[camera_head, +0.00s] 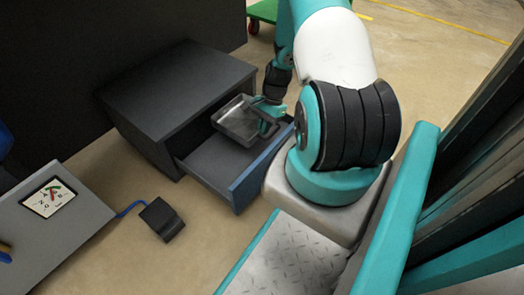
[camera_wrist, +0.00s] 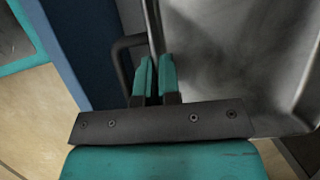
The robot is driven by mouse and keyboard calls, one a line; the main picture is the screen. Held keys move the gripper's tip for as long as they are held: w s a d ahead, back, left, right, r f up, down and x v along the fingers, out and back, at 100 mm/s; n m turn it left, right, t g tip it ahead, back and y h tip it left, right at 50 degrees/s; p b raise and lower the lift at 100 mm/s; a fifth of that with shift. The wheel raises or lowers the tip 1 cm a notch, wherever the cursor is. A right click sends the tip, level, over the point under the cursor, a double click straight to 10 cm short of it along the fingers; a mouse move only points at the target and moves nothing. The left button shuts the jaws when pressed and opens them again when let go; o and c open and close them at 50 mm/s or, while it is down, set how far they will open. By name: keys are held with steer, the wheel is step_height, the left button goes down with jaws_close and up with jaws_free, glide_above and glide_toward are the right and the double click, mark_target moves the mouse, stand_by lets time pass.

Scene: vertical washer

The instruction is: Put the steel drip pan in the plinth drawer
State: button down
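The steel drip pan (camera_head: 238,122) is a shallow grey tray, at or just above the open plinth drawer (camera_head: 215,165); whether it touches the drawer floor I cannot tell. My gripper (camera_head: 267,112) is at the pan's right side. In the wrist view my teal fingertips (camera_wrist: 155,78) are close together on the wall of the pan (camera_wrist: 235,60), beside its dark loop handle (camera_wrist: 120,60). The drawer's blue front (camera_wrist: 75,50) lies left of the handle there. Part of the pan's right side is hidden by my gripper in the head view.
The dark plinth cabinet (camera_head: 175,85) stands behind the drawer. A grey console (camera_head: 50,235) is at lower left, with a black pedal (camera_head: 162,218) on a blue cable. A green cart (camera_head: 262,12) is at the back. Bare floor lies left of the drawer.

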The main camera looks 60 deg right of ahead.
step_height(320, 180, down, 9)
steer(key=b, duration=0.4)
steer(key=shift+d+f+b, duration=0.1)
steer(key=shift+b, duration=0.2)
steer(key=c, duration=1.8)
jaws_free()
steer(key=o, duration=0.5)
steer(key=p+v, duration=0.8)
steer(key=v, duration=0.4)
steer(key=shift+r, duration=0.25)
